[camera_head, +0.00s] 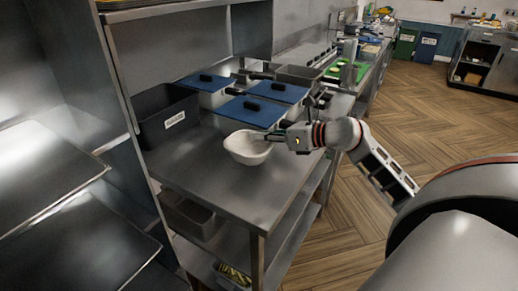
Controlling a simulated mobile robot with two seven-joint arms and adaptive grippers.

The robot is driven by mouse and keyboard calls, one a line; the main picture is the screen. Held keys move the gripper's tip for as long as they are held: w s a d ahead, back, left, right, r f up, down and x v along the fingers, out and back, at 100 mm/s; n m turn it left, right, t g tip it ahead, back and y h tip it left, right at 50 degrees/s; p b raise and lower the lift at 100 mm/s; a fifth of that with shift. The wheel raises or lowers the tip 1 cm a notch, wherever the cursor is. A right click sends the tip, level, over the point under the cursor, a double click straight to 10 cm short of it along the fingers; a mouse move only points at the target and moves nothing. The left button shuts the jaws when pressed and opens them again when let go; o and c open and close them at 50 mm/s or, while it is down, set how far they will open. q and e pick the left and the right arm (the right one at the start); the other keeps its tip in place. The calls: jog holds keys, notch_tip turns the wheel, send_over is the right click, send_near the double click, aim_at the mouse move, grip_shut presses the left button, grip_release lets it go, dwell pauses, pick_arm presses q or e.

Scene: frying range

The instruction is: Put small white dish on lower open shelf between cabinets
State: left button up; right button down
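The small white dish (247,150) is over the steel worktop (215,183), near its right edge; I cannot tell whether it rests on the top or hangs just above it. My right gripper (272,136) comes in from the right with its fingertips at the dish's right rim. The fingertips are too small to tell whether they are shut on the rim. Below the worktop an open lower shelf (200,259) shows partly, much of it hidden by the worktop and its leg. My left gripper is not in view.
A black bin (166,131) and containers with blue lids (277,91) stand at the back of the worktop. A grey metal container (190,215) is under the worktop, and a tray with yellowish contents (233,274) is lower. Steel racks (45,180) stand left. The wooden floor at right is clear.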

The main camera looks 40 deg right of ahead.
aim_at(259, 149)
jog(key=shift+f, duration=2.1)
jog(key=shift+f+b, duration=0.15)
jog(key=shift+b, duration=0.15)
jog(key=c, duration=2.3)
grip_release()
